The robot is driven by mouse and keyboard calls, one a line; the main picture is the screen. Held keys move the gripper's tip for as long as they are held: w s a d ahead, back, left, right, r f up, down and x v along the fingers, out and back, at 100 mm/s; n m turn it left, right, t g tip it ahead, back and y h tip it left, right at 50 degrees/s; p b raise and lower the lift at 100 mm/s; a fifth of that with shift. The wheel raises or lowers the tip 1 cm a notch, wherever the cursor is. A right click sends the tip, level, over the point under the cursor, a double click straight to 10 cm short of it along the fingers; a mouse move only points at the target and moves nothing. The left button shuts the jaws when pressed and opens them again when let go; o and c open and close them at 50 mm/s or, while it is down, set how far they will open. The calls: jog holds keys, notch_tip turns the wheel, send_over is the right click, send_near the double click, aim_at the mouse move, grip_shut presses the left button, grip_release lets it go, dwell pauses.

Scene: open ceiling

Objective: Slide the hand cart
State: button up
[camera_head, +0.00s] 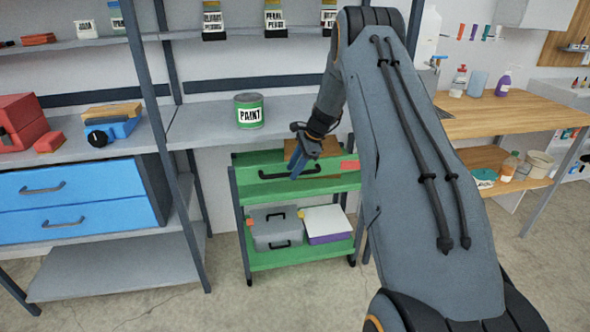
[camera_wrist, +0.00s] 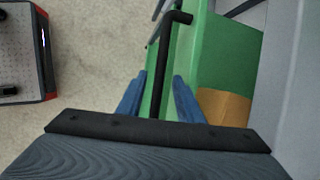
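The hand cart (camera_head: 300,255) is a green two-tier cart with dark posts, standing below the shelf in the head view. Its black bar handle (camera_head: 275,174) is on the front of the top tier. My gripper (camera_head: 297,167) is at the handle, fingers pointing down. In the wrist view the black handle (camera_wrist: 165,60) runs between the two blue fingers of my gripper (camera_wrist: 160,76), with a gap showing on both sides. The fingers are open around the handle. The green cart side (camera_wrist: 190,50) is right of it. My arm hides part of the cart's right side.
A paint can (camera_head: 249,110) stands on the shelf above the cart. Blue drawers (camera_head: 80,195) are to the left. A grey toolbox (camera_head: 276,229) and a white-and-purple box (camera_head: 327,224) sit on the lower tier. The floor in front is clear.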

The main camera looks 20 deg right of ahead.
jog(key=shift+d, duration=0.1)
jog(key=b+v, duration=0.1)
jog(key=v, duration=0.7)
jog(key=shift+f, duration=0.1)
